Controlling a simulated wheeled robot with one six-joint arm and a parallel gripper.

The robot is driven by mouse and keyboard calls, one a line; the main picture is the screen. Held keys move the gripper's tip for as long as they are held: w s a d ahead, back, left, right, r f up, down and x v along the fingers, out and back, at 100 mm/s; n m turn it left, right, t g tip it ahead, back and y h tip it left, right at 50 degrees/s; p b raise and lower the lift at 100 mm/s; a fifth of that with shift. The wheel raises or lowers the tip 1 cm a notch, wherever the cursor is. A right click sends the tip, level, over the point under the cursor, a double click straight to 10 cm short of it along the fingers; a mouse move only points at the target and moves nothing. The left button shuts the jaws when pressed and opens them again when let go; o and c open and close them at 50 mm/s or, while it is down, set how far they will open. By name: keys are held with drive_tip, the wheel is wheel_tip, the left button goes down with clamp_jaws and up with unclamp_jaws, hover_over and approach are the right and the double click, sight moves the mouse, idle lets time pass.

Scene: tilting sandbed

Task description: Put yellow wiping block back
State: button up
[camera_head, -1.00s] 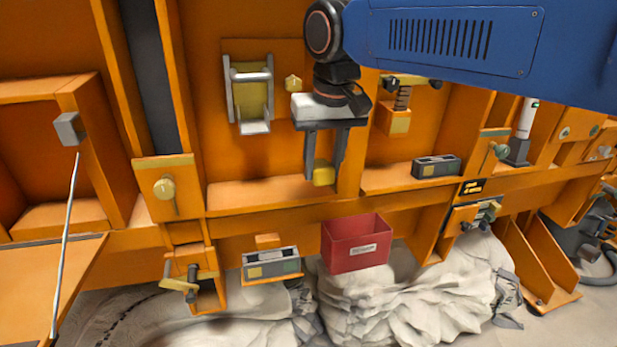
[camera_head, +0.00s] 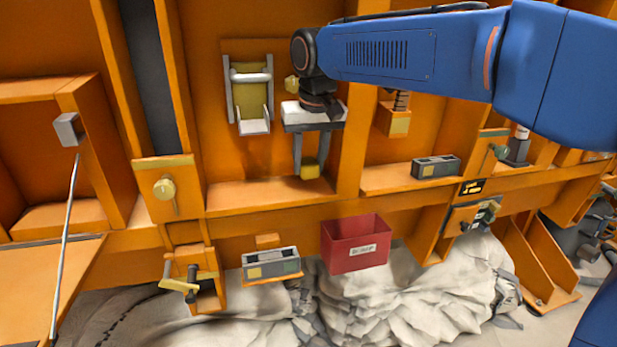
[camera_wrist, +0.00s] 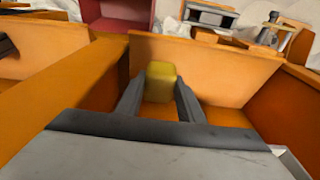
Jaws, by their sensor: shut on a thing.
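The yellow wiping block (camera_head: 310,168) is held between the fingertips of my gripper (camera_head: 303,166), which points down in front of the orange panel. In the wrist view the yellow block (camera_wrist: 160,80) sits between the two dark fingers of my gripper (camera_wrist: 160,95). The block is above the orange ledge (camera_head: 270,192); whether it touches the ledge cannot be told. An upright grey holder with a yellow-green back (camera_head: 250,95) is on the panel to the left of my gripper.
A red bin (camera_head: 355,245) is below to the right. A grey box with a yellow patch (camera_head: 270,262) is on a lower bracket, and a similar grey box (camera_head: 435,167) lies on the right ledge. An orange upright divider (camera_head: 352,150) stands close right of my gripper.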

sight(308, 177)
drive_tip(key=shift+s+x, duration=0.2)
drive_tip(key=shift+x, duration=0.8)
drive_tip(key=shift+s+x, duration=0.15)
drive_tip(key=shift+x, duration=0.85)
drive_tip(key=shift+d+f, duration=0.1)
drive_tip(key=shift+f, duration=0.2)
drive_tip(key=o, duration=1)
drive_tip(key=shift+r, duration=0.1)
drive_tip(key=v, duration=1.2)
drive_tip(key=shift+s, duration=0.1)
